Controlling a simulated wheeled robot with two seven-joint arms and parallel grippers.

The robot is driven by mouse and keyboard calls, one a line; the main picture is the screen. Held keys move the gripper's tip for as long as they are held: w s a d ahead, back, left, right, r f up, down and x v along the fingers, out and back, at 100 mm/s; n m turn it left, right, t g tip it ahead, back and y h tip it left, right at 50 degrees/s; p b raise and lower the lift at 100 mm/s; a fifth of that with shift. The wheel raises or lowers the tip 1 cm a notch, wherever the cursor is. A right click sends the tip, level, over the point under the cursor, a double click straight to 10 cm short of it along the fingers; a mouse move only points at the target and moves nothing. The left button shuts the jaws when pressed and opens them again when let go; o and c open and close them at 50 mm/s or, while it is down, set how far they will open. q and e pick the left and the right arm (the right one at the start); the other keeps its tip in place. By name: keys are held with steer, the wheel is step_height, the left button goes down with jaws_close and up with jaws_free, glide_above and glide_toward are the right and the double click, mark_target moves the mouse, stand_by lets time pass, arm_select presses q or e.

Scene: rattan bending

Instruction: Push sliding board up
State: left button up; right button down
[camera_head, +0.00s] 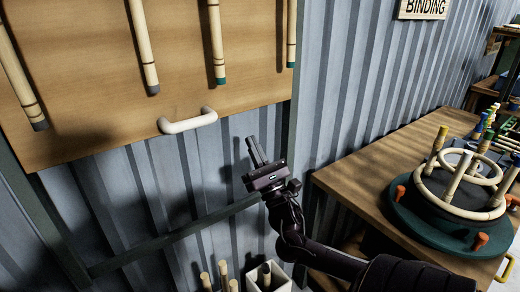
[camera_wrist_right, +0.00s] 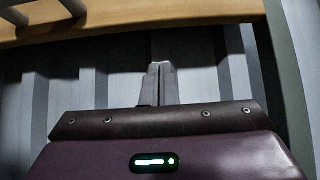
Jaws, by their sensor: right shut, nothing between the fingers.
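The sliding board (camera_head: 110,110) is a wooden panel with rattan poles on it and a white handle (camera_head: 188,121) at its lower edge, in the head view's upper left. Its lower edge (camera_wrist_right: 190,18) also crosses the top of the right wrist view. My right gripper (camera_head: 254,150) is shut and empty, pointing up, to the right of the handle and a little below the board's lower edge. It also shows in the right wrist view (camera_wrist_right: 160,82), with its fingers together. I see no contact with the board. My left gripper is not in view.
A wooden table (camera_head: 355,160) at right holds a dark round fixture (camera_head: 425,222) with rattan rings and orange pegs. A white container (camera_head: 267,278) and upright poles stand below my right arm. A dark rail (camera_head: 170,236) crosses the corrugated wall under the board.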

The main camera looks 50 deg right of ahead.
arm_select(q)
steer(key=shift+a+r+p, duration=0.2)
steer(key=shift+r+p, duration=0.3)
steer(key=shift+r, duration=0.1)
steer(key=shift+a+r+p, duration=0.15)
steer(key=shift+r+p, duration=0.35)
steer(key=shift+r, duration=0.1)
arm_select(e)
steer(key=shift+y, duration=0.3)
steer(key=shift+w+d+r, duration=0.1)
steer(key=shift+w+r, duration=0.2)
steer(key=shift+r, duration=0.65)
steer(key=shift+w+d+r, duration=0.1)
steer(key=shift+w+r, duration=0.15)
steer(key=shift+r, duration=0.7)
steer(key=shift+w+r, duration=0.3)
steer(key=shift+r, duration=0.65)
